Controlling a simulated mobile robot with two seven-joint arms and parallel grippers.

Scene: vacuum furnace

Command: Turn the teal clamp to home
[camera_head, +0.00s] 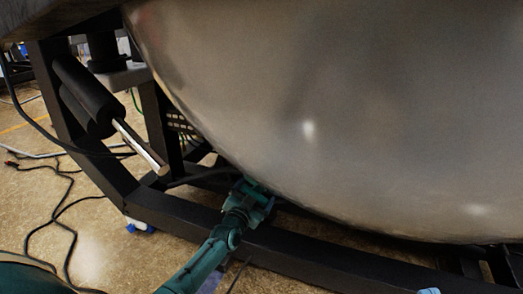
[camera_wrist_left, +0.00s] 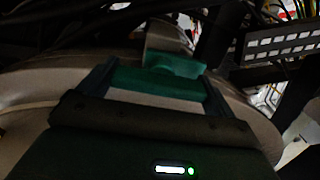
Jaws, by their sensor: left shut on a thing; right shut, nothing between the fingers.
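The teal clamp (camera_wrist_left: 160,83) shows in the left wrist view as a teal bar between the two dark fingers, with a raised piece behind it against the rounded metal vessel. My left gripper (camera_wrist_left: 157,92) is shut on this bar. In the head view my left gripper (camera_head: 256,192) is at the lower edge of the big vessel, above the dark frame beam. There the clamp is small and hard to tell from my teal arm. The clamp's angle cannot be told clearly. My right gripper is not in view.
The large rounded metal vessel (camera_head: 330,110) fills the upper right of the head view. The dark frame (camera_head: 180,208) runs below it. A dark cylinder with a bright rod (camera_head: 140,147) is at the left. Cables (camera_head: 62,205) lie on the speckled floor.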

